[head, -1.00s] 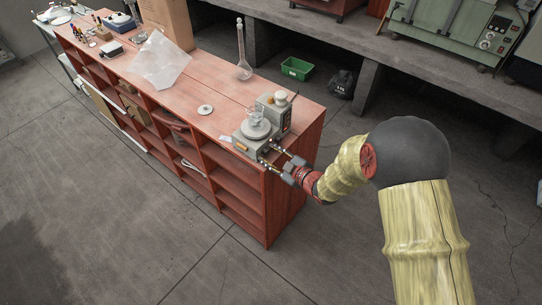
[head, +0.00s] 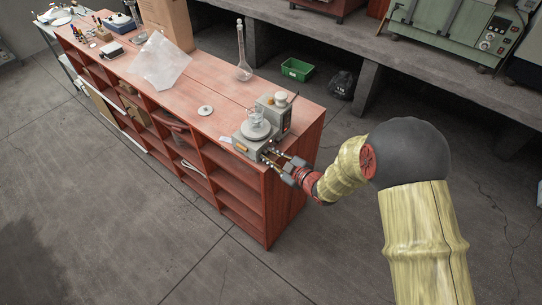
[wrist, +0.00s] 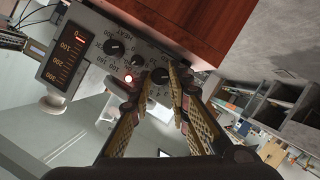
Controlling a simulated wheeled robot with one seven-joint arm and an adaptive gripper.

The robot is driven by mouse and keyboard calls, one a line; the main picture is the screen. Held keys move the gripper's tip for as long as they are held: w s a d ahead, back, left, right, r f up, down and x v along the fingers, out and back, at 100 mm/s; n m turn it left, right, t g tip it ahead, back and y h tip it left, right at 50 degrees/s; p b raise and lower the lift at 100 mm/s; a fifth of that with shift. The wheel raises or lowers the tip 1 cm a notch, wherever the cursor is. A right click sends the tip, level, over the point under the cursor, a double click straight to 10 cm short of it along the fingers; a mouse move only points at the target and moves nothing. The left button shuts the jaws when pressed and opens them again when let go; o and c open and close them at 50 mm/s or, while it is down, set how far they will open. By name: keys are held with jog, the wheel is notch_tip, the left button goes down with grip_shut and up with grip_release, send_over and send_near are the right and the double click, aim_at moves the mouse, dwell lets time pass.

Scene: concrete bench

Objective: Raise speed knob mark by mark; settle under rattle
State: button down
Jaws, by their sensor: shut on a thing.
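The grey hotplate stirrer (head: 246,146) stands at the near right end of the red bench, with a clear glass beaker (head: 256,115) on its round top plate. One black knob (wrist: 115,47) is free, near the word HEAT. My gripper (head: 270,157) reaches the panel from the front. In the wrist view its fingertips (wrist: 160,82) are shut on the other black knob (wrist: 159,75), partly hidden by them. The knob's pointer is hard to read.
A white disc (head: 205,110), a tall flask (head: 242,60), a clear sheet (head: 160,62) and a cardboard box (head: 166,22) lie farther along the bench (head: 187,90). The floor in front is clear.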

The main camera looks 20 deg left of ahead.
jog(key=shift+r+p, duration=0.1)
jog(key=shift+p, duration=0.25)
jog(key=m+g+p, duration=0.1)
jog(key=m+p, duration=0.1)
jog(key=p, duration=0.1)
jog(key=shift+w+d+r, duration=0.1)
jog(key=shift+r, duration=0.05)
jog(key=m+g+y+p, duration=0.1)
jog(key=m+g+p, duration=0.1)
jog(key=p, duration=0.3)
jog(key=shift+w+m, duration=0.2)
jog(key=shift+m, duration=0.3)
jog(key=m+g+p, duration=0.1)
jog(key=m+p, duration=0.1)
jog(key=p, duration=0.1)
jog(key=shift+w+d+g+y, duration=0.1)
jog(key=shift+g+y, duration=0.3)
jog(key=shift+w+f+m+g+y+p, duration=0.15)
jog(key=shift+m+g+y+p, duration=0.15)
jog(key=shift+m, duration=0.45)
jog(key=shift+f+m+g+y+p, duration=0.2)
jog(key=shift+m+g+p, duration=0.2)
jog(key=shift+m, duration=0.35)
jog(key=c, duration=1.7)
grip_release()
jog(key=shift+o, duration=0.2)
